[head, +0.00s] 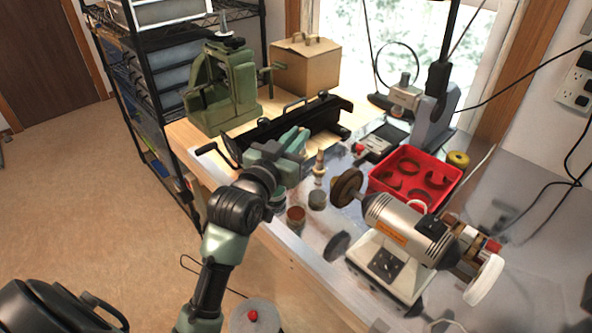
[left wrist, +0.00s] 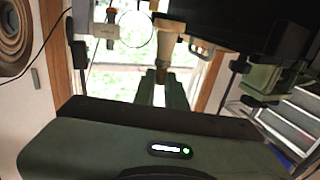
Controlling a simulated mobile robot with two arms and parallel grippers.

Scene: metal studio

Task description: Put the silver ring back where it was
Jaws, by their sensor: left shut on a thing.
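My left gripper (head: 306,152) reaches over the bench and is shut. In the left wrist view, a small tan tapered piece (left wrist: 168,50) shows between its fingertips (left wrist: 163,84). A similar tan upright piece (head: 319,166) shows just right of the gripper in the head view. My right gripper is not in view.
The red bin (head: 378,183) holds several dark rings. The bench grinder (head: 392,222) fills the front right of the bench. Small round tins (head: 296,219) stand near the front edge. A green press (head: 222,90), a black tool (head: 300,115) and a cardboard box (head: 305,67) stand behind.

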